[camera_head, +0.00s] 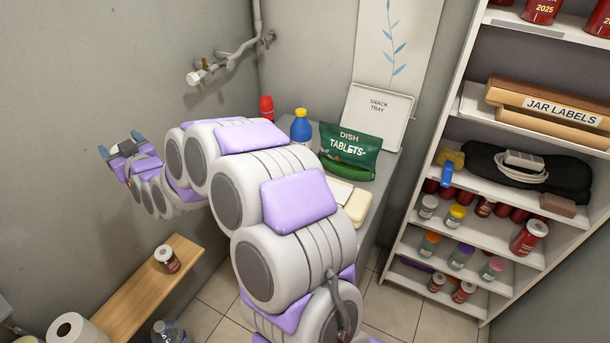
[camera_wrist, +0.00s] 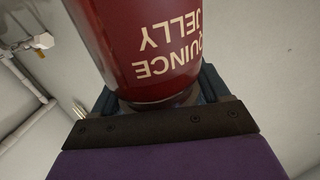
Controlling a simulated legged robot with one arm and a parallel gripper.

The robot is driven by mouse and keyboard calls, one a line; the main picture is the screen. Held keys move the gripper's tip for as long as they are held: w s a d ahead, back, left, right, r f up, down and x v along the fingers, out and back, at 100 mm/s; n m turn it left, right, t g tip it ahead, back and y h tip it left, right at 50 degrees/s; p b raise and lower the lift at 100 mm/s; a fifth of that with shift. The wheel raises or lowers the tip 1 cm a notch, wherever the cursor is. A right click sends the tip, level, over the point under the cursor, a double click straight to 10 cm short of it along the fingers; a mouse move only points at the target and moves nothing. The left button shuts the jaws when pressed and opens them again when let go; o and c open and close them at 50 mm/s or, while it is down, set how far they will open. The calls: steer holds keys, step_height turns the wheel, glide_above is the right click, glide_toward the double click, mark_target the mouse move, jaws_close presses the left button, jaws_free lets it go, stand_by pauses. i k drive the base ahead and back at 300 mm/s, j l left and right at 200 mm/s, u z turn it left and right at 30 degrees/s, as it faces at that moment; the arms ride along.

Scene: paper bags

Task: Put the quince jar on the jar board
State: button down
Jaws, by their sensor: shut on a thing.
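My gripper (camera_head: 125,143) is raised near the left wall, at the end of my outstretched arm in the head view. In the wrist view its blue fingers are shut around the narrow end of the dark red quince jar (camera_wrist: 150,40). The jar's cream "QUINCE JELLY" lettering appears upside down there, and its far end is out of frame. In the head view I cannot make out the jar's red body at the gripper. A long wooden board (camera_head: 132,300) is at lower left, below my gripper. One small red jar with a pale lid (camera_head: 167,260) stands on it.
A pipe with a valve (camera_head: 215,70) juts from the left wall. A grey counter holds a dish tablets bag (camera_head: 348,153), a blue bottle (camera_head: 301,128) and a snack tray (camera_head: 378,116). White shelves with several jars stand at right. A paper roll (camera_head: 75,329) is at lower left.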

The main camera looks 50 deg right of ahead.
mark_target(478, 234)
steer(key=k+z, duration=0.15)
steer(key=z, duration=0.3)
steer(key=k+z, duration=0.1)
steer(key=z, duration=1.9)
